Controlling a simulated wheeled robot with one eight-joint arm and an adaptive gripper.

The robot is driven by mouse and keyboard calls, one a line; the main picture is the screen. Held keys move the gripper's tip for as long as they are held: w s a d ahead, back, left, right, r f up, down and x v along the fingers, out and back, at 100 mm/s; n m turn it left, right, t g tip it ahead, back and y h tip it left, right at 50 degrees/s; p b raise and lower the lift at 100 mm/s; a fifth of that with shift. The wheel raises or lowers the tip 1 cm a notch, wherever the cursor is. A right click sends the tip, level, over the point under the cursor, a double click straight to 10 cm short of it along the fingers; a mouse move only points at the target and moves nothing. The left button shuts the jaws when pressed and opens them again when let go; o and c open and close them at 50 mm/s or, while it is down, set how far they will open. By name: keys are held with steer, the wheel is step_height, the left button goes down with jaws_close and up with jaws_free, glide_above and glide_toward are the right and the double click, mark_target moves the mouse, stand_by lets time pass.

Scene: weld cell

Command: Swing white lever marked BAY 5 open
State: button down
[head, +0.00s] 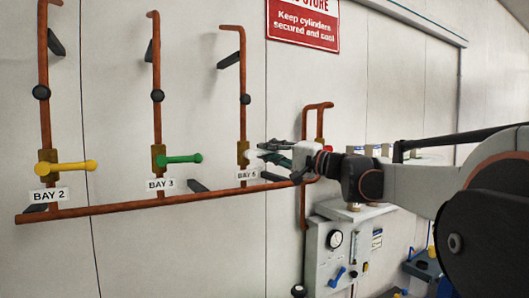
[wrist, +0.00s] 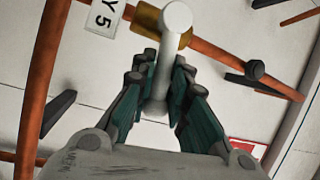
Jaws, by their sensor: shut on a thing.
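The white lever sits on a brass valve body (head: 243,152) on the right-hand copper drop pipe, above the BAY 5 label (head: 247,175). In the head view the lever is mostly hidden by my gripper (head: 268,152), which reaches in from the right. In the wrist view the white lever (wrist: 165,65) runs between the two teal-padded fingers of my gripper (wrist: 163,72), which is shut on it. The lever's rounded white end near the brass body (wrist: 150,18) shows beyond the fingertips. The tag ending in "Y 5" (wrist: 104,16) is beside it.
A yellow lever (head: 72,167) at BAY 2 and a green lever (head: 182,159) at BAY 3 stick out rightward. A horizontal copper pipe (head: 120,206) runs below. A grey gauge cabinet (head: 330,262) stands below my arm. A red sign (head: 303,24) hangs above.

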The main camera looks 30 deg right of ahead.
steer(key=r+n+p, duration=0.1)
steer(key=r+n+g, duration=0.1)
steer(key=n, duration=0.1)
steer(key=shift+a+p, duration=0.3)
steer(key=shift+p, duration=0.1)
steer(key=n, duration=0.1)
steer(key=r+n+g+h+p, duration=0.1)
steer(key=shift+a+r+n, duration=0.15)
steer(key=shift+a+n, duration=0.15)
steer(key=shift+a, duration=0.1)
steer(key=n, duration=0.1)
steer(key=a+r+n+g+h+p, duration=0.1)
steer(key=shift+a+n+p, duration=0.1)
steer(key=shift+n+p, duration=0.2)
steer(key=shift+s+a+r+n+g+h+p, duration=0.1)
steer(key=shift+a+r+n+g+h+p, duration=0.1)
steer(key=shift+a+n+h, duration=0.2)
steer(key=shift+a+r+n+g+h+p, duration=0.1)
steer(key=shift+a+n+g+h+p, duration=0.15)
steer(key=shift+n, duration=0.25)
steer(key=shift+f, duration=0.1)
